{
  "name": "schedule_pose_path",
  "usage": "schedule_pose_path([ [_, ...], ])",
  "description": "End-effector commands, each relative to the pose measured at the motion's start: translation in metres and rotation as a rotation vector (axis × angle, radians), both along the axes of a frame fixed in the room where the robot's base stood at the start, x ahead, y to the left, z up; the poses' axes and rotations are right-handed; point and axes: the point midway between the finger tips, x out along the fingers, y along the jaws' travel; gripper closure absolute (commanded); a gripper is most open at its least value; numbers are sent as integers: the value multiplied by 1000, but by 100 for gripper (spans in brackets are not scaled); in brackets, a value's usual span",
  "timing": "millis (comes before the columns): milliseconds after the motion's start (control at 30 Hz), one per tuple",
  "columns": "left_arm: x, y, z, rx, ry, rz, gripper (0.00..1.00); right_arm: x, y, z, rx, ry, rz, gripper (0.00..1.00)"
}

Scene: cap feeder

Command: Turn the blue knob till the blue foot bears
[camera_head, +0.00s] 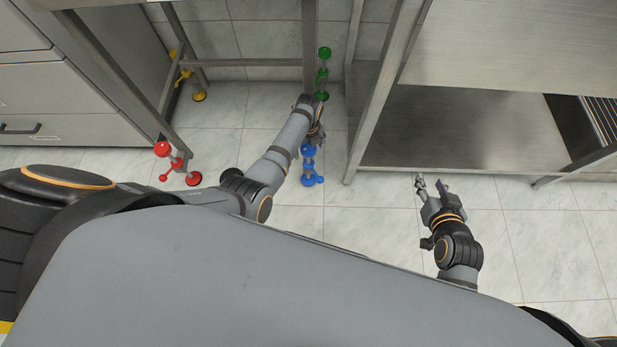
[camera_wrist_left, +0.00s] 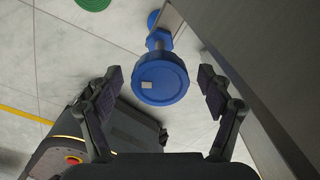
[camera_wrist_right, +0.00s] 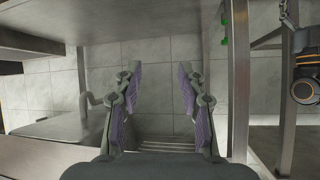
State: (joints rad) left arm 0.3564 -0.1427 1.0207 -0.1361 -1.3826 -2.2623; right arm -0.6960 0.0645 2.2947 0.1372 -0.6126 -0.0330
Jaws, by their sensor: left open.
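The blue knob (camera_head: 309,151) is at the lower end of a frame leg, with the blue foot (camera_head: 314,181) below it near the floor. In the left wrist view the round blue knob (camera_wrist_left: 160,85) carries a small pale mark, with a blue stem behind it. My left gripper (camera_head: 317,138) is open, its fingers on either side of the knob with gaps visible in the left wrist view (camera_wrist_left: 160,76). Whether the foot touches the floor cannot be told. My right gripper (camera_head: 432,184) is open and empty, away to the right.
Green (camera_head: 323,75), yellow (camera_head: 199,96) and red (camera_head: 194,178) feet stand at other legs of the frame. A metal shelf unit (camera_head: 460,130) stands to the right, grey drawers (camera_head: 55,100) to the left. Tiled floor is clear around my right gripper.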

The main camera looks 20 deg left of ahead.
Motion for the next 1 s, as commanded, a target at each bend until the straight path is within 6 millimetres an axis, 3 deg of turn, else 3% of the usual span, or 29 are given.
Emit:
schedule_pose_path([
  [700, 0, 0, 14, 0, -1, 0, 21, -79, 6, -65, 7, 414, 29, 60],
  [967, 0, 0, 19, 0, -1, 0, 21, -113, 8, -82, 11, 564, 43, 60],
  [1000, 1, 0, 30, 0, -1, 0, 21, -111, 6, -68, 0, 586, 44, 60],
])
